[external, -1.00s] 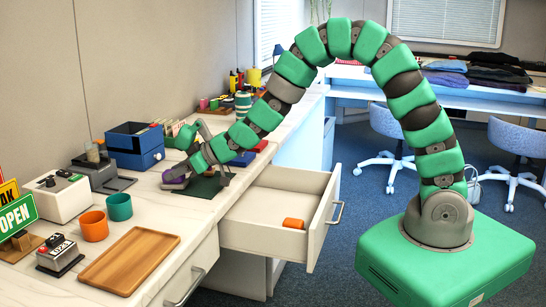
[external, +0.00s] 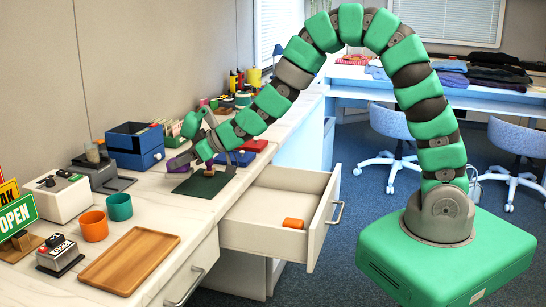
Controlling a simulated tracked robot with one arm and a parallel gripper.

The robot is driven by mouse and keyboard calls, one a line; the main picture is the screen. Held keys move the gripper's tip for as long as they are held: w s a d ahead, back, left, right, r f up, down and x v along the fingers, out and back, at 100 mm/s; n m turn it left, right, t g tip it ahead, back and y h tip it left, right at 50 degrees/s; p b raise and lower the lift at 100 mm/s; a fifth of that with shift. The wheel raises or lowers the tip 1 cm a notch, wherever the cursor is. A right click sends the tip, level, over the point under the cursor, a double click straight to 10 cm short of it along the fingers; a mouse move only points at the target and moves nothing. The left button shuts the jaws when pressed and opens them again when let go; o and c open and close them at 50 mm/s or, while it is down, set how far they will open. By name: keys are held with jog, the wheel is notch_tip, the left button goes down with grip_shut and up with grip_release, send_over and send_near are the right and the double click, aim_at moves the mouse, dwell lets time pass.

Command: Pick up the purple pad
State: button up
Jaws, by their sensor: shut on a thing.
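The purple pad (external: 175,168) is partly hidden at my gripper. My gripper (external: 180,164) is shut on it and holds it just above the counter. A dark green mat (external: 200,184) lies flat on the counter below and right of the gripper. A red pad (external: 256,146) and a blue pad (external: 240,158) lie behind my arm, the blue one partly covered by it.
A blue box (external: 135,147) and a grey device (external: 103,176) stand left of the gripper. Orange (external: 94,227) and teal (external: 119,207) cups and a wooden tray (external: 130,260) are nearer. An open drawer (external: 262,236) holds an orange object (external: 293,223).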

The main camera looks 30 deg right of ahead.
jog(key=s+d, duration=0.4)
jog(key=s+d+p, duration=0.1)
jog(key=s+d, duration=0.1)
jog(key=shift+r, duration=0.4)
jog(key=s+d+b, duration=0.1)
jog(key=b, duration=0.4)
jog(key=shift+s+d+f, duration=0.15)
jog(key=shift+s+d, duration=0.2)
jog(key=shift+s, duration=0.05)
jog(key=s+d+b, duration=0.1)
jog(key=b, duration=0.1)
jog(key=s+d+b, duration=0.1)
jog(key=b, duration=0.2)
jog(key=shift+s+r, duration=0.1)
jog(key=shift+r, duration=0.25)
